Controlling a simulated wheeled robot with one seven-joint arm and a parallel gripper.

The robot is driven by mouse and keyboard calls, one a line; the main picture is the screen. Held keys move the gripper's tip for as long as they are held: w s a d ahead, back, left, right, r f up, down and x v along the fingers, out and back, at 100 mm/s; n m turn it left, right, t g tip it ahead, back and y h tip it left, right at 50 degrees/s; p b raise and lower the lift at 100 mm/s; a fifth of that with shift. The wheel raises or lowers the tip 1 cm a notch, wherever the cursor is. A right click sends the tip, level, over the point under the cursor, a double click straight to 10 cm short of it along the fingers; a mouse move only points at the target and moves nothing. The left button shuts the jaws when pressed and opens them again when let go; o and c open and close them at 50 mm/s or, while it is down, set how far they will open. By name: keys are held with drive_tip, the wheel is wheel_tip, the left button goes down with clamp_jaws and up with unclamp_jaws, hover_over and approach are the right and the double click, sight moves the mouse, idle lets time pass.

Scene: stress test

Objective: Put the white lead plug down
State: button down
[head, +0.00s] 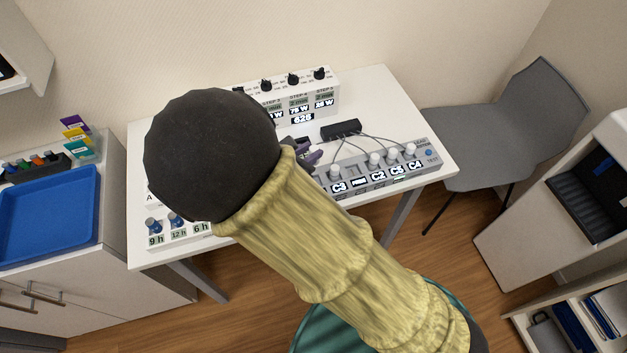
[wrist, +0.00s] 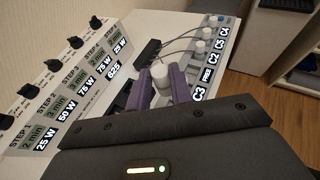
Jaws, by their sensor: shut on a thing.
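The white lead plug (wrist: 160,71) is between the two purple fingers of my gripper (wrist: 160,84) in the wrist view, and the gripper is shut on it. A thin lead runs from it towards a black box (wrist: 147,50). In the head view my dark wrist hides much of the gripper; purple finger parts (head: 314,157) show beside it. A white plug (head: 334,172) near the C3 label seems to be the same one. I cannot tell whether its lower end touches anything.
A white unit with black knobs (head: 320,102) stands behind. A blue tray (head: 48,215) is left, a grey chair (head: 470,140) right.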

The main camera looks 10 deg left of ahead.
drive_tip(key=shift+f, duration=2.85)
drive_tip(key=shift+f, duration=2.1)
drive_tip(key=shift+f, duration=0.15)
drive_tip(key=c, duration=1.3)
unclamp_jaws()
drive_tip(key=shift+o, duration=0.2)
